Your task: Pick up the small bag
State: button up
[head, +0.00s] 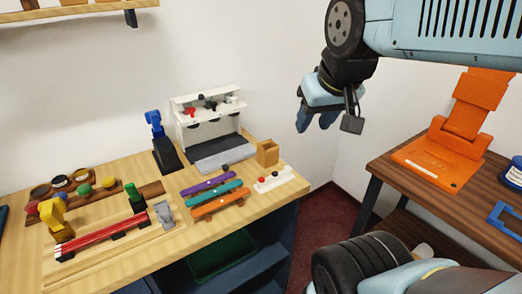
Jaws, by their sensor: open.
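A small tan, open-topped, box-like thing (267,153) stands upright near the right end of the wooden counter (262,212). It may be the small bag, but I cannot tell for sure at this size. No other thing in view looks like a bag. My gripper (316,122) hangs in the air at upper centre, pointing down. Its blue fingers are apart with nothing seen between them. In the picture it is to the right of and above the tan thing, clear of it.
A white rack (208,111) and a dark blue stand (160,140) are at the counter's back. A brown table (404,190) with an orange device (438,163) stands right, across a gap.

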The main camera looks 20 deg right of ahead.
jog(key=shift+o, duration=2.1)
jog(key=shift+w+f+n, duration=0.1)
jog(key=shift+w+n, duration=0.2)
jog(key=shift+w, duration=0.1)
jog(key=o, duration=0.3)
jog(key=w+n, duration=0.1)
jog(key=w, duration=0.1)
jog(key=w+f+n+g+h, duration=0.1)
jog(key=w+n, duration=0.1)
jog(key=w+f+n+g+h, duration=0.1)
jog(key=w+n, duration=0.1)
jog(key=shift+a, duration=0.15)
jog(key=shift+o, duration=0.2)
jog(key=n+g+h, duration=0.2)
jog(key=n+h, duration=0.2)
jog(key=n, duration=1.2)
send_near(270, 152)
jog(key=w+x, duration=0.1)
jog(key=x, duration=0.7)
jog(key=w+x, duration=0.1)
jog(key=x, duration=0.3)
jog(key=shift+w+f, duration=0.25)
jog(key=shift+w, duration=0.1)
